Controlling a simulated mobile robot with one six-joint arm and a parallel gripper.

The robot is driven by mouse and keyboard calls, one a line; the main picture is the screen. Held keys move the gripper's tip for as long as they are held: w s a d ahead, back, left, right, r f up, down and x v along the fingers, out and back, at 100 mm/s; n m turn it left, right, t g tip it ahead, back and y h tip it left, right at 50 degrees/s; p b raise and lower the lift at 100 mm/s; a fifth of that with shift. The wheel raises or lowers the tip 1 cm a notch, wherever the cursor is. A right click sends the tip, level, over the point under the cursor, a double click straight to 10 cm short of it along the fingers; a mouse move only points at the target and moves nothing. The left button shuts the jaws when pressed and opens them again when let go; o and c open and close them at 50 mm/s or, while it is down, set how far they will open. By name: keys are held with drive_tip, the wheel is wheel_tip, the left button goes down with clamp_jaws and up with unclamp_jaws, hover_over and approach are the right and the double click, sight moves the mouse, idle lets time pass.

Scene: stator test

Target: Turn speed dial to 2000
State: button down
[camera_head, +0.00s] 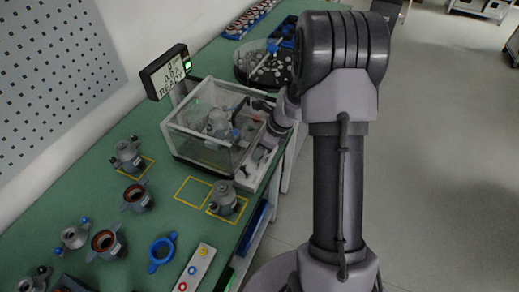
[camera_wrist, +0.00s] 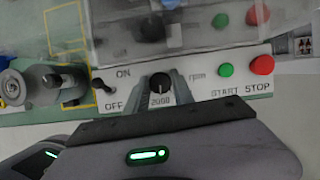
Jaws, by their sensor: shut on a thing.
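The black speed dial (camera_wrist: 159,83) sits on the white control panel (camera_wrist: 200,88), between the toggle switch and the green button in the wrist view. The label "2000" shows just below it and "rpm" to its right. My gripper (camera_wrist: 160,90) has one finger on each side of the dial and is shut on it. The dial's pointer is too small to read. In the head view my gripper (camera_head: 258,156) is at the front of the clear test enclosure (camera_head: 205,148), and the dial is hidden there.
An ON/OFF toggle switch (camera_wrist: 104,88) is left of the dial. A green START button (camera_wrist: 225,70) and a red STOP button (camera_wrist: 262,65) are to the right. A display (camera_head: 166,70) reads READY. Several stators and parts lie on the green bench (camera_head: 178,225).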

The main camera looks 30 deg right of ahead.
drive_tip(key=shift+m, duration=0.3)
drive_tip(key=c, duration=1.3)
unclamp_jaws()
drive_tip(key=shift+c, duration=0.2)
drive_tip(key=shift+r, duration=0.1)
drive_tip(key=p+v, duration=0.6)
drive_tip(key=v, duration=1.1)
drive_tip(key=shift+r+p, duration=0.15)
drive_tip(key=shift+p, duration=0.2)
drive_tip(key=shift+s, duration=0.1)
